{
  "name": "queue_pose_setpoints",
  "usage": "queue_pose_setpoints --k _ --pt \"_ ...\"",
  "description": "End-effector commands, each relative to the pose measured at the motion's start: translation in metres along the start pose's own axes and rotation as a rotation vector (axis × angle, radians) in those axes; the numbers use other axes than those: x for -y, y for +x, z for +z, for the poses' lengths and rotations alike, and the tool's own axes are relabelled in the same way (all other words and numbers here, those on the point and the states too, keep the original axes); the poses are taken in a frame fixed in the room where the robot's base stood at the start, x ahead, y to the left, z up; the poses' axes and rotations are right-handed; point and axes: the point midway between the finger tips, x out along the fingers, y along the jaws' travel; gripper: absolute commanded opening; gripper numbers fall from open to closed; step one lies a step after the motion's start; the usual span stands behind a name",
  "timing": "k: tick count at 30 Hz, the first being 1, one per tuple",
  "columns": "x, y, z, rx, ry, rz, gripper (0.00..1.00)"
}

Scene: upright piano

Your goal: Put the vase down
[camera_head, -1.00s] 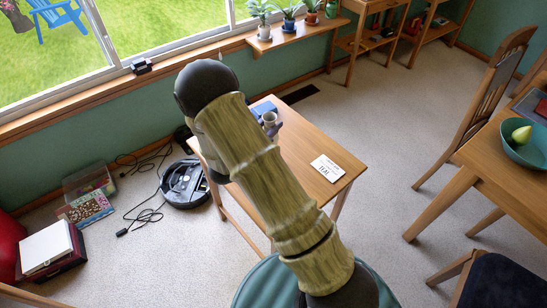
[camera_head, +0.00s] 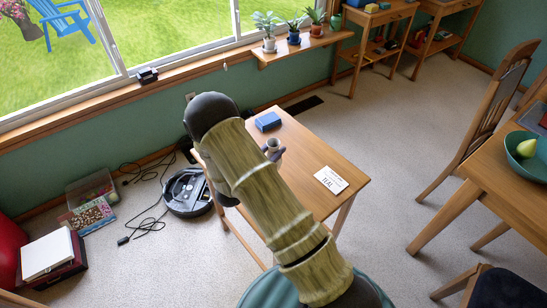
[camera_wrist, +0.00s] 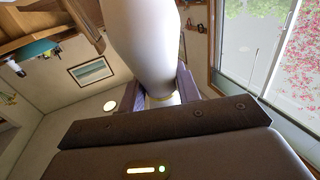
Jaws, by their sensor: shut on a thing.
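The vase shows large and whitish in the wrist view (camera_wrist: 145,40), between the two fingers of my gripper (camera_wrist: 160,92). My gripper is shut on it. The vase is over the small wooden table (camera_head: 310,160), in front of a blue box. My arm hides the vase's lower part, and I cannot tell whether its base touches the tabletop.
The blue box (camera_head: 268,121) lies near the table's far edge. A white printed card (camera_head: 331,179) lies to the right. A round robot vacuum (camera_head: 187,191) and cables are on the floor at left. A dining table (camera_head: 490,185) stands at right.

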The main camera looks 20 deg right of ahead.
Motion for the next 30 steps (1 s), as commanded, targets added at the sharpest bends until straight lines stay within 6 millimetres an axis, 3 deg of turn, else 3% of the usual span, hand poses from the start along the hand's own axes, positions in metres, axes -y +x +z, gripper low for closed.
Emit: queue_pose_setpoints --k 11,21,22,24,25,30 --pt "0.0 0.0 0.036 -0.001 0.0 0.0 0.06" --pt "0.0 0.0 0.039 -0.001 0.0 0.0 0.06" --pt "0.0 0.0 0.039 0.0 0.0 0.0 0.37" --pt "0.0 0.0 0.039 0.0 0.0 0.0 0.51" --pt "0.0 0.0 0.038 0.0 0.0 0.0 0.56" --pt "0.0 0.0 0.038 0.0 0.0 0.0 0.56"
